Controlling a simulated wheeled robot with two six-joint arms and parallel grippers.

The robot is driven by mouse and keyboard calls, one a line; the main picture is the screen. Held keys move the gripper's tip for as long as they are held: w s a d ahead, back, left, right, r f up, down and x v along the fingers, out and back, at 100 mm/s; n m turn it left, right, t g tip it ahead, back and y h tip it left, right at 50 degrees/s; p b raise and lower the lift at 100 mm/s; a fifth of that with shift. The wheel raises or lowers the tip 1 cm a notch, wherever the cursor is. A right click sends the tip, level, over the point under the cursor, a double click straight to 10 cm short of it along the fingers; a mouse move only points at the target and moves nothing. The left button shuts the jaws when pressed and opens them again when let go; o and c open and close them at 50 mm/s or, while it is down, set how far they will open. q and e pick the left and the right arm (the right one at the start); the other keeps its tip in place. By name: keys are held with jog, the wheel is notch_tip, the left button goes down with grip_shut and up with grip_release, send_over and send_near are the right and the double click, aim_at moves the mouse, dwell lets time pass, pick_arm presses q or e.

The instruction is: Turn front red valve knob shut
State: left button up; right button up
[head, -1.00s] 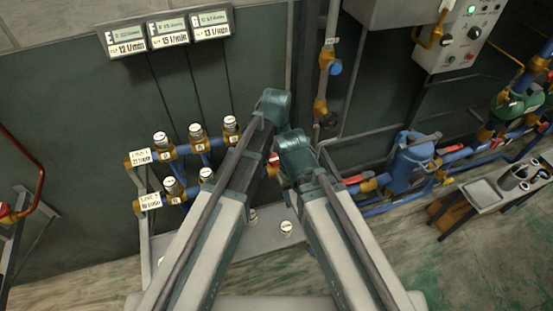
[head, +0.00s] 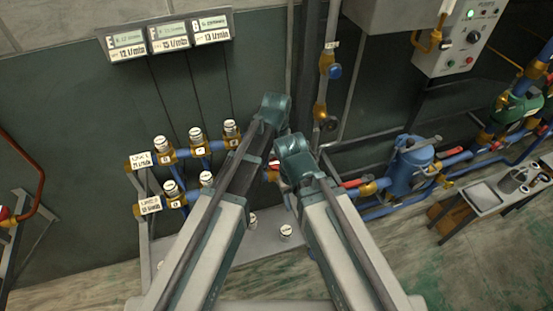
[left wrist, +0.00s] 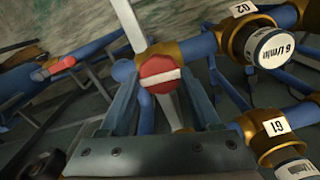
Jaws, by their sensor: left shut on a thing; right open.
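The red round knob (left wrist: 161,73) with a white bar sits on a brass fitting of a blue pipe in the left wrist view. The bar lies nearly level there. The two fingers of my left gripper (left wrist: 158,88) are closed on the knob from both sides. In the head view a small red patch of the knob (head: 272,170) shows between my two arms. My left forearm hides most of the left gripper there. My right arm stands beside the left one, and its gripper fingers are hidden behind the arm.
White-capped flow meters (head: 198,136) on brass fittings stand left of my arms. Flow displays (head: 168,35) hang on the wall above. A blue filter vessel (head: 411,165) with pipes and a small side table (head: 480,198) are on the right. A loose white cap (head: 286,231) lies on the bench.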

pick_arm(q)
jog(key=m, duration=0.8)
jog(key=shift+d+m, duration=0.1)
jog(key=shift+m, duration=0.2)
jog(key=m, duration=0.4)
jog(key=shift+m, duration=0.3)
jog(key=shift+s+m, duration=0.1)
jog(key=shift+m, duration=1.7)
jog(key=o, duration=1.4)
jog(key=shift+r, duration=0.1)
